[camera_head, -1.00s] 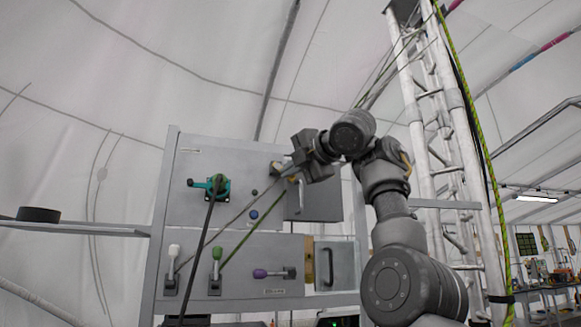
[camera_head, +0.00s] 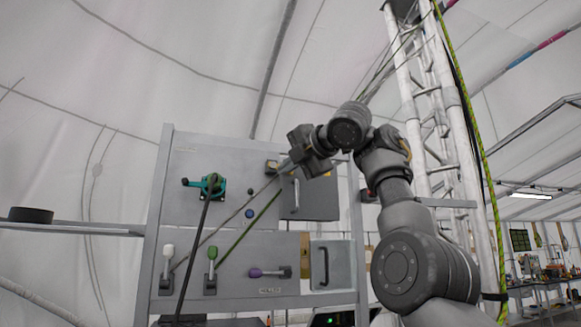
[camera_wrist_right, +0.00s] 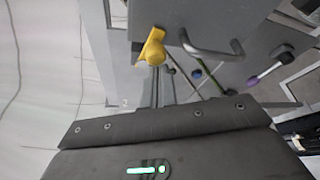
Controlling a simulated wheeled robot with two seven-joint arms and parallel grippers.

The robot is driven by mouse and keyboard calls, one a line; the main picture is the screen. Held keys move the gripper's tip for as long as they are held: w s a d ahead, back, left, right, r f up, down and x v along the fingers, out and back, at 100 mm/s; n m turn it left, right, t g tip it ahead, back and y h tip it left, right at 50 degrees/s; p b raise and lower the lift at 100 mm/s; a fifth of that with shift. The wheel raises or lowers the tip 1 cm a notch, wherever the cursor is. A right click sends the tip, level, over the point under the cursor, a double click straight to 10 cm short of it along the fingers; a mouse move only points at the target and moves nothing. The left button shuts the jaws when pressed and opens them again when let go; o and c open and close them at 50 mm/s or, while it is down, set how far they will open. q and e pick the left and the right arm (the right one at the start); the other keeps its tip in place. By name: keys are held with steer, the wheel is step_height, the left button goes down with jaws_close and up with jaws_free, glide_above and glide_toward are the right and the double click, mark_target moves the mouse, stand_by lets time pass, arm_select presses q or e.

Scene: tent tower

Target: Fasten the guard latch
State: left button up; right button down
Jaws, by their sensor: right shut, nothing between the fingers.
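A yellow latch (camera_wrist_right: 152,47) shows in the wrist view, at the edge of a grey guard box with a bar handle (camera_wrist_right: 212,46). In the head view the grey guard box (camera_head: 318,205) is at the panel's upper right, with its handle upright. My right gripper (camera_head: 291,165) is shut and empty, in front of the guard's upper left corner. In the wrist view its dark body fills the bottom and the latch lies just beyond it. Contact cannot be told, nor whether the latch is fastened. My left gripper is not in view.
The panel (camera_head: 182,221) carries a teal rotary handle (camera_head: 209,185), a white lever (camera_head: 168,251), a green lever (camera_head: 212,254) and a purple lever (camera_head: 258,273). Ropes run across its front. A metal truss (camera_head: 436,130) stands to the right. A black roll (camera_head: 31,215) rests on the left ledge.

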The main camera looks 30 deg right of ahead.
steer(key=s+a+b, duration=0.2)
steer(key=s+b, duration=0.3)
steer(key=s, duration=0.4)
steer(key=shift+a, duration=0.25)
steer(key=shift+s+d+r, duration=0.1)
steer(key=shift+s+d, duration=0.1)
steer(key=shift+w+a, duration=0.1)
